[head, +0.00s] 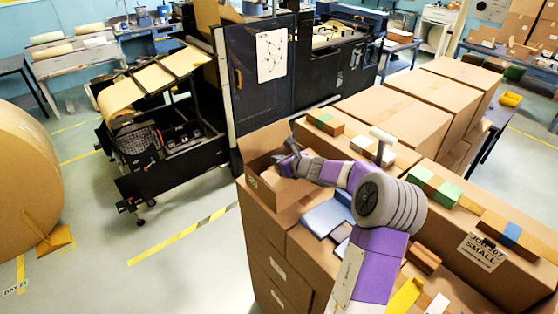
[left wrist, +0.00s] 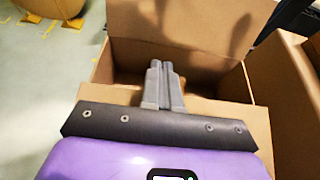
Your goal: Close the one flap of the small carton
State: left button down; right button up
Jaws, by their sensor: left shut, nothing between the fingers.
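The small carton (head: 262,182) sits open-topped on the near left corner of the stacked boxes. My left gripper (head: 283,156) is at its opening, shut and empty, with the arm reaching in from the right side of the picture. In the left wrist view the shut fingers of my left gripper (left wrist: 165,75) point into the open carton (left wrist: 190,35). A brown cardboard panel (left wrist: 225,112) lies below the fingers; I cannot tell whether it is the flap or a wall. Contact with the cardboard is unclear. My right gripper is not in view.
Blue flat items (head: 325,216) lie right of the carton. A black machine cabinet (head: 262,85) stands close behind. The floor to the left (head: 185,215) is free.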

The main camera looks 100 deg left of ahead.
pick_arm(q)
jog(key=shift+r, duration=0.1)
dwell(0.7)
jog(key=shift+r+p, duration=0.7)
jog(key=shift+r, duration=0.1)
